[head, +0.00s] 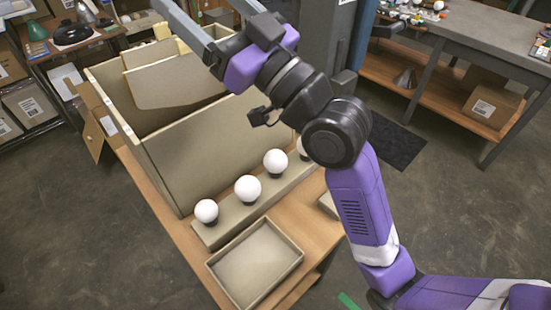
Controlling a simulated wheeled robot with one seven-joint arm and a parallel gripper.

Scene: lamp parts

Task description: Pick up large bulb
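Several white round bulbs with dark bases stand upright in a row on a beige block (222,234) on the wooden table. The front-left bulb (206,211) looks slightly smaller than the second bulb (247,188) and the third bulb (275,162). A further bulb (302,148) is mostly hidden behind my arm. I cannot tell for sure which is the large one. My gripper (197,6) is at the top, above and behind the cardboard bin, well away from the bulbs. Its two grey fingers are spread apart and their tips are cut off by the frame. I see nothing between them.
A tall divided bin (215,150) stands right behind the bulb row. An empty shallow tray (255,263) lies in front of it on the wooden table (165,213). Shelves with boxes are at the left, and a grey workbench (490,40) is at the right.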

